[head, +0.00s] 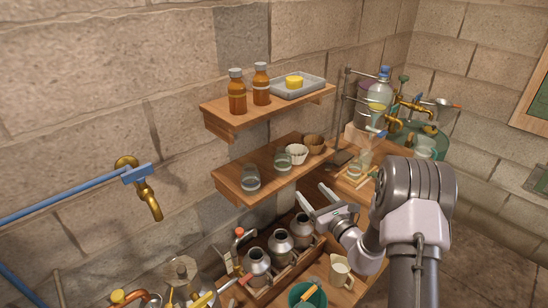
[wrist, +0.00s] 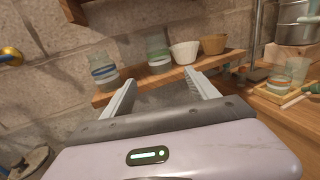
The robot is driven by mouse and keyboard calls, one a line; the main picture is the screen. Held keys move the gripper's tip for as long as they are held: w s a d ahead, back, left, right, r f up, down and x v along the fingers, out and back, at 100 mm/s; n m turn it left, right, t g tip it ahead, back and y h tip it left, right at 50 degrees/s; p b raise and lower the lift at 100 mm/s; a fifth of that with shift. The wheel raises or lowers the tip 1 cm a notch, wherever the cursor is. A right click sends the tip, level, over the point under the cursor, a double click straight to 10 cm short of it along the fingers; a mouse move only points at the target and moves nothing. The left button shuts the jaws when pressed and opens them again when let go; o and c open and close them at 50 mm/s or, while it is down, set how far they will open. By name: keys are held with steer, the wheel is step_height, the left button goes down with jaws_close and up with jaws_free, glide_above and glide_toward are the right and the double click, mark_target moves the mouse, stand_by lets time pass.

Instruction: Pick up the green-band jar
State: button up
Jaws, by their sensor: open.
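The green-band jar (head: 282,161) is clear glass and stands upright on the lower wooden shelf. It also shows in the wrist view (wrist: 159,55), just beyond the gap between my fingers. Another glass jar, with a bluish band (head: 250,178), stands to its left; it shows left of centre in the wrist view (wrist: 103,68). My gripper (head: 313,190) is open and empty, in front of the lower shelf, apart from the jars. Both fingers show in the wrist view (wrist: 159,78), pointing towards the shelf.
A white ribbed cup (head: 297,154) and a brown cup (head: 314,144) stand right of the green-band jar. The upper shelf (head: 222,114) overhangs, with amber bottles (head: 237,93) and a grey tray (head: 302,90). Metal cans (head: 280,243) stand below. A brass tap (head: 150,196) is at the left.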

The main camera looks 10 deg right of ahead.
mark_target(287, 166)
steer(key=b+x, duration=0.3)
steer(key=x, duration=1.4)
steer(key=shift+a+b, duration=0.2)
steer(key=shift+b, duration=0.1)
steer(key=shift+s, duration=0.1)
steer(key=c, duration=1.3)
steer(key=shift+o, duration=0.2)
steer(key=shift+r, duration=0.15)
